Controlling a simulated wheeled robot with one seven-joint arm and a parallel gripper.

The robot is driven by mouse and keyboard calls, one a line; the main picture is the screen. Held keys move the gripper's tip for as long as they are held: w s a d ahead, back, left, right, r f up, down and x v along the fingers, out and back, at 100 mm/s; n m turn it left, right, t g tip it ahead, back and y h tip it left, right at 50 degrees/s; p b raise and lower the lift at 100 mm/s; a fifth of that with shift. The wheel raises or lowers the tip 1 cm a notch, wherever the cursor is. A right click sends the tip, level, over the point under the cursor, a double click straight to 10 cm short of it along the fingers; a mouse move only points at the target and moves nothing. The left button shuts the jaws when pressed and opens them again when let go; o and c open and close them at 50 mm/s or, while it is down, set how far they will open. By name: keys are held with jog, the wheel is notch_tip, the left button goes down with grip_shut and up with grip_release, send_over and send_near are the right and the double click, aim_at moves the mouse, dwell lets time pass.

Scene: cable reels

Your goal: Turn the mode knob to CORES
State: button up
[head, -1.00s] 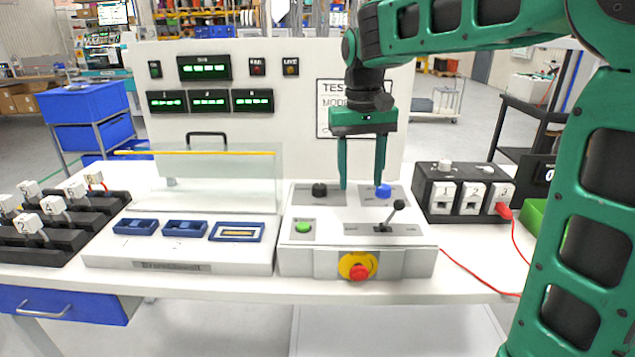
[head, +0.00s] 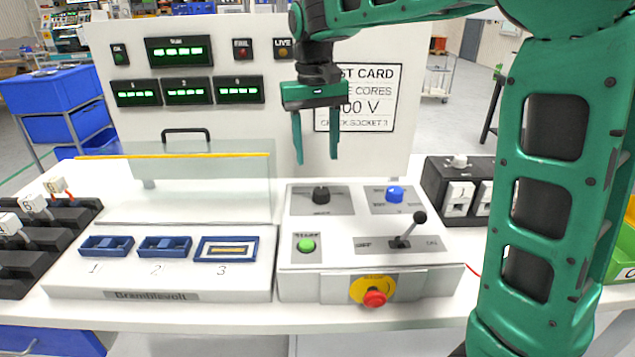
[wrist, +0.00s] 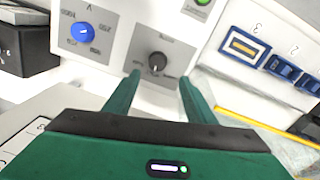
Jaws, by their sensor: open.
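The black knob (head: 321,195) sits on a grey plate at the back left of the control box (head: 300,262); its label is too small to read. It also shows in the wrist view (wrist: 157,62), beyond my fingertips. A blue knob (head: 395,194) sits on a second plate to its right, also in the wrist view (wrist: 82,32). I cannot read which knob is the mode knob. My green gripper (head: 318,160) is open and empty, fingers pointing down, above the black knob and apart from it.
A green button (head: 306,245), a black-handled lever (head: 410,232) and a red stop button (head: 375,298) are on the same box. A clear guard (head: 180,195) with a yellow edge stands left. A black socket box (head: 460,180) stands right.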

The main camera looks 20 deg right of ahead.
aim_at(321, 190)
jog(key=f, duration=0.6)
jog(key=d+f, duration=0.1)
jog(key=f, duration=0.3)
jog(key=c, duration=1)
